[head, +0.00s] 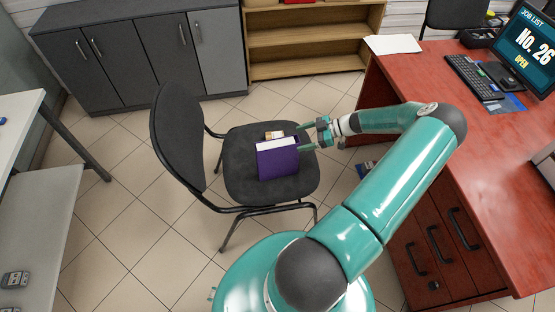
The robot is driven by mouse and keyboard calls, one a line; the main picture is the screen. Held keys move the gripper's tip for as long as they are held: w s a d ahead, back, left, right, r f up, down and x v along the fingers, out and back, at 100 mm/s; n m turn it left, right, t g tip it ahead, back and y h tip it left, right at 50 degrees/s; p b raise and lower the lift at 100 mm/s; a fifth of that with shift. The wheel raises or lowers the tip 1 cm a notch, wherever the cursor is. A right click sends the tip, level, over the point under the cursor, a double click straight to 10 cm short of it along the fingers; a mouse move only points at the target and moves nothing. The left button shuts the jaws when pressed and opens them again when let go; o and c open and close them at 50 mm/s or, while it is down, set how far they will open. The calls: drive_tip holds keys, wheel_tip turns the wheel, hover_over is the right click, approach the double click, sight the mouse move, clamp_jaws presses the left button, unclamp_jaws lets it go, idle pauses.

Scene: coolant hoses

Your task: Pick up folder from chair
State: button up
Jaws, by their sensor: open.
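The folder (279,162) is purple with a white top edge and stands upright on the seat of the dark grey chair (239,179). My gripper (306,138) is open at the right side of the folder, over the right part of the seat. Its fingers point left toward the folder's upper right edge. Whether a finger touches the folder, I cannot tell. A small yellow and white item (274,134) lies on the seat behind the folder.
A red-brown desk (440,130) with a keyboard (473,78) and a monitor (533,47) stands at the right. A white table (22,115) is at the left. Grey cabinets (130,55) and a wooden shelf (305,36) line the back. Tiled floor (140,200) left of the chair is clear.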

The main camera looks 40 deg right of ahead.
sight(282, 142)
drive_tip(key=x, duration=0.8)
drive_tip(key=shift+w+a+r, duration=0.15)
drive_tip(key=shift+w+r, duration=0.05)
drive_tip(key=shift+r, duration=0.1)
drive_tip(key=shift+c, duration=0.2)
clamp_jaws()
